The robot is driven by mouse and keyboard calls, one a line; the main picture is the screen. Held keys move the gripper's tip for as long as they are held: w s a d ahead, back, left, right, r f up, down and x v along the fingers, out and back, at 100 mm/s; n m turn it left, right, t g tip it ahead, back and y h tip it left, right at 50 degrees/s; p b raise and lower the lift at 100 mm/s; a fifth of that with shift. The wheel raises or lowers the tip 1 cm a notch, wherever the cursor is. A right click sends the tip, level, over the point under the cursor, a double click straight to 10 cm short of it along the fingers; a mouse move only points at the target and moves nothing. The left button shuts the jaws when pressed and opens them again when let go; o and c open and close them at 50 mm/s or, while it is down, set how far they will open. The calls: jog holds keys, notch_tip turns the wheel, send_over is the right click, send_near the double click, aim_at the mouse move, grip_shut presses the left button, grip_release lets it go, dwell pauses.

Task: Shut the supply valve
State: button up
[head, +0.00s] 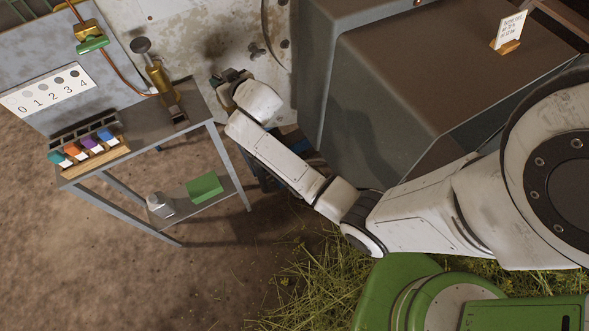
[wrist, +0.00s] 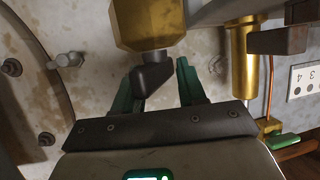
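A small valve with a brass body (head: 88,31) and a green lever (head: 92,44) sits on the copper pipe above the 0-to-4 card. The lever (wrist: 283,140) also shows at the right edge of the wrist view. My gripper (head: 222,78) is near the stained wall, well right of that lever. In the wrist view its green fingers (wrist: 160,82) are apart, with a dark angular piece (wrist: 152,76) between or just beyond them. This piece hangs below a large brass block (wrist: 148,24); I cannot tell whether a finger touches it. No label shows which is the supply valve.
A large grey housing (head: 395,85) stands right of my forearm.

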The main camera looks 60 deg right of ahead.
jog(key=v, duration=1.1)
jog(key=s+a+f+g+b, duration=0.3)
jog(key=s+f, duration=0.5)
jog(key=s+a+f+g+b, duration=0.2)
jog(key=s+f+g+b, duration=0.2)
jog(key=s+f, duration=0.4)
jog(key=shift+s+a+g+y, duration=0.3)
jog(key=shift+s+a+y, duration=0.1)
jog(key=shift+s, duration=0.2)
jog(key=shift+w+d, duration=0.1)
jog(key=shift+d, duration=0.05)
jog(key=w+d+r+m+t+h+p, duration=0.1)
jog(key=w+d+r+t+h+p, duration=0.3)
jog(key=w+d+r+t+p, duration=0.6)
jog(key=w+n+t+y+b, duration=0.1)
jog(key=w, duration=0.4)
jog(key=w+r+n+t+y+b, duration=0.1)
jog(key=w+y, duration=0.1)
jog(key=w, duration=0.4)
jog(key=w+n+t+y+b, duration=0.1)
jog(key=w+b, duration=0.1)
jog(key=w, duration=0.3)
jog(key=shift+w+a+r+y, duration=0.15)
jog(key=shift+w+r+y, duration=0.1)
jog(key=shift+r+y, duration=0.1)
